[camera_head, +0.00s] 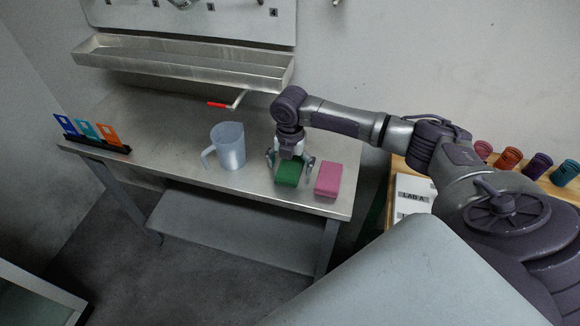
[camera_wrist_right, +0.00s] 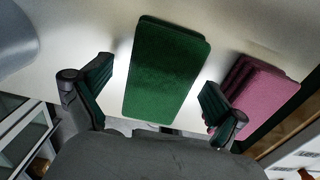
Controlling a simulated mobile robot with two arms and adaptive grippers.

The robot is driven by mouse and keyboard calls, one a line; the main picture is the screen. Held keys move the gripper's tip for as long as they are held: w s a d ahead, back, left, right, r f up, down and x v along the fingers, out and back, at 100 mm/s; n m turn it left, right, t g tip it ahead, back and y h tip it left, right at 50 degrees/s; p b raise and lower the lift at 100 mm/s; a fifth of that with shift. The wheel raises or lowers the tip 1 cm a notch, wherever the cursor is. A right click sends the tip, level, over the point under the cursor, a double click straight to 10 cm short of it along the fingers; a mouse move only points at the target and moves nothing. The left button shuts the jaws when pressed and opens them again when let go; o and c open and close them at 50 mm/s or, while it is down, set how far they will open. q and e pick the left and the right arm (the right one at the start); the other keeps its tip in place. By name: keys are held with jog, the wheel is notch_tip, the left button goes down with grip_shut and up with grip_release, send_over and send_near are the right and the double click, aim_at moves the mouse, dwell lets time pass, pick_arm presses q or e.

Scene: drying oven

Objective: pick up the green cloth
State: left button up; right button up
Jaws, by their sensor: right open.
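The green cloth (camera_head: 288,173) lies on the metal table (camera_head: 180,150) as a folded block, between the pitcher and the pink cloth. My right gripper (camera_head: 290,163) is above it, pointing down, with its fingers spread. In the right wrist view the green cloth (camera_wrist_right: 166,72) lies between the two open fingers (camera_wrist_right: 155,98), apart from both. The gripper partly hides the cloth in the head view. My left gripper is not in view.
A pink cloth (camera_head: 328,180) lies close to the right of the green one. A clear pitcher (camera_head: 230,148) stands to the left. A red-handled tool (camera_head: 218,105) lies behind. Coloured cards (camera_head: 88,130) stand in a rack at the far left. Several coloured cups (camera_head: 510,160) are at the right.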

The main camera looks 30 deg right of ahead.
aim_at(290, 165)
jog(key=c, duration=1.2)
jog(key=shift+r, duration=0.1)
notch_tip(290, 165, up, 4)
jog(key=shift+r+b, duration=0.1)
jog(key=shift+b, duration=0.5)
jog(key=s+r, duration=0.2)
jog(key=s, duration=0.2)
jog(key=s+r, duration=0.2)
jog(key=s, duration=0.1)
jog(key=s+a+r+b, duration=0.1)
jog(key=s+r, duration=0.1)
jog(key=s, duration=0.2)
jog(key=shift+s+a+r, duration=0.1)
jog(key=shift+s+r, duration=0.25)
